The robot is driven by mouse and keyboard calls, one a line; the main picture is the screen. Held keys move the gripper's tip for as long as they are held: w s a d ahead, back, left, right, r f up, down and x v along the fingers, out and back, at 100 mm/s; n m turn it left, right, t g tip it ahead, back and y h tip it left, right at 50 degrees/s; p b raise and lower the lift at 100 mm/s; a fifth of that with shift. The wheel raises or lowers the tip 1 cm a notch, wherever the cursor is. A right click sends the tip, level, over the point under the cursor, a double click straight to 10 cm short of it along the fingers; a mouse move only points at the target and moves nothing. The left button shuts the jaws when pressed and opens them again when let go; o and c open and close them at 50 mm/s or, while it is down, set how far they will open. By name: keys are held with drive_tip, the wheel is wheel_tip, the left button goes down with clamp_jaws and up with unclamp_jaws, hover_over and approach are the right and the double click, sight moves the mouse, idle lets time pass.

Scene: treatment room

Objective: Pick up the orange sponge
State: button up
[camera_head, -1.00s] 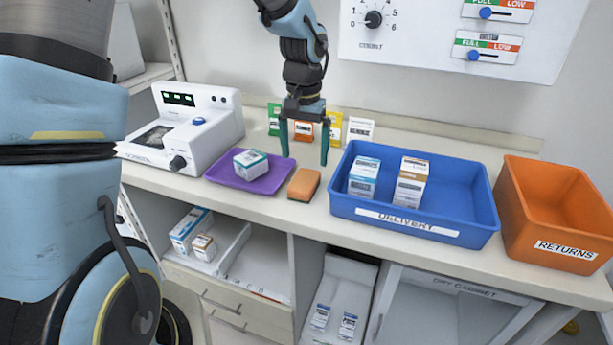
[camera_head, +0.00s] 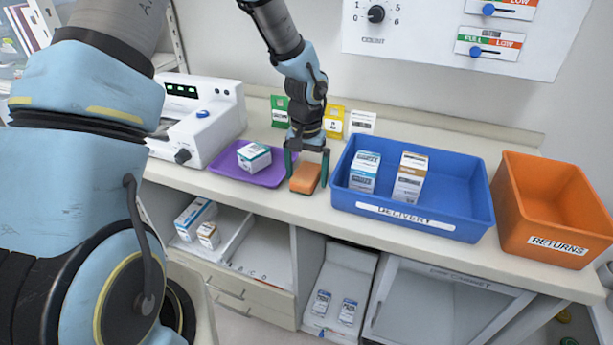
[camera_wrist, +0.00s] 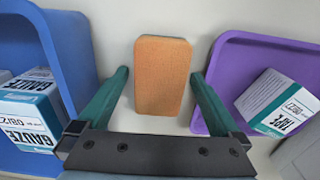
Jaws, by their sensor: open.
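The orange sponge (camera_head: 305,178) lies flat on the counter between the purple tray and the blue bin. In the wrist view the sponge (camera_wrist: 162,76) is at upper middle, its long side running away from my gripper. My gripper (camera_head: 307,170) is low over the sponge, with one green finger to each side of it. In the wrist view my gripper (camera_wrist: 158,80) is open, and gaps show between both fingers and the sponge. Nothing is held.
The purple tray (camera_head: 229,168) with a tape box (camera_head: 254,156) is close on the left. The blue delivery bin (camera_head: 472,210), holding two boxes, is close on the right. An orange returns bin (camera_head: 545,250) stands farther right. A white device (camera_head: 215,120) and several upright packets are behind.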

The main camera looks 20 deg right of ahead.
sight(306, 172)
drive_tip(key=shift+c, duration=0.2)
drive_tip(key=c, duration=1.2)
drive_tip(key=shift+r, duration=0.1)
drive_tip(key=shift+c, duration=0.2)
wheel_tip(306, 172, up, 10)
drive_tip(key=shift+f+b, duration=0.1)
drive_tip(key=shift+b, duration=1.15)
